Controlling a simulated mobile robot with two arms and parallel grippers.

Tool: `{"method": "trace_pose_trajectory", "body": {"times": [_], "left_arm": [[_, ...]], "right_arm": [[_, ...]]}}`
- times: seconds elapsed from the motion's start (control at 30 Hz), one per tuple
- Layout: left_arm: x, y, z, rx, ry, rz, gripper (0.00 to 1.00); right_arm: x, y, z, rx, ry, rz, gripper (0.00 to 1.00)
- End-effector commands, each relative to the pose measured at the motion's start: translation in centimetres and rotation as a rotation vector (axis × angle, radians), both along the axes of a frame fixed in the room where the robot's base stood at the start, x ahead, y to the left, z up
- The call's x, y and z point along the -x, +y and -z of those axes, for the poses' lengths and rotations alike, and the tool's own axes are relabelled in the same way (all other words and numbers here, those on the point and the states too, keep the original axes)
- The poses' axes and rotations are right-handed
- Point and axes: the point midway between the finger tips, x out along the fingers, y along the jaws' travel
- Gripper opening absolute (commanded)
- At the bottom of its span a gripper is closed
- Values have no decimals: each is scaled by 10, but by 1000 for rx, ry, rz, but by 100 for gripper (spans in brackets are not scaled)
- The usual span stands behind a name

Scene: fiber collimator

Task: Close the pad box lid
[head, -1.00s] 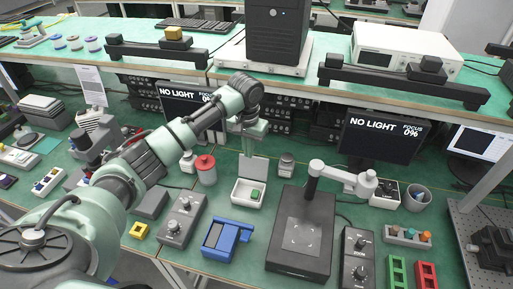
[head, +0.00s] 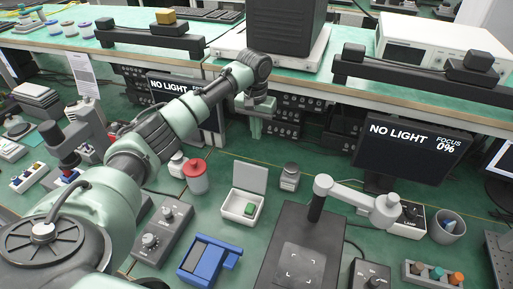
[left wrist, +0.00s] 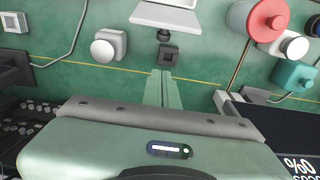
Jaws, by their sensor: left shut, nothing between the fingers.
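My right gripper is not in view.
A red-lidded jar (head: 196,178) stands left of the box and a small grey-lidded jar (head: 290,177) to its right. A blue holder (head: 205,261) and a black stage (head: 302,262) are in front. A NO LIGHT monitor (head: 405,147) stands at the right.

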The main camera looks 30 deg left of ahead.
Motion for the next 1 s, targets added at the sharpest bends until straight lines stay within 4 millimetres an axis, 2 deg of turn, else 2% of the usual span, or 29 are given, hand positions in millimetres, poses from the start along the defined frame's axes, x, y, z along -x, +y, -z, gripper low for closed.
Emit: {"method": "trace_pose_trajectory", "body": {"times": [0.2, 0.53, 0.8, 1.0], "left_arm": [[-1, 0, 34, 0, 6, 0, 0], [-5, 1, 93, 0, 4, -1, 0], [20, -3, 82, -2, 1, 2, 0], [31, -7, 81, -2, 1, 2, 0]], "right_arm": [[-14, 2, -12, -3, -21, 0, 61], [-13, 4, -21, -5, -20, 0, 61], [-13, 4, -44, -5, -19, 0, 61], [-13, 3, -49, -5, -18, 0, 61]]}}
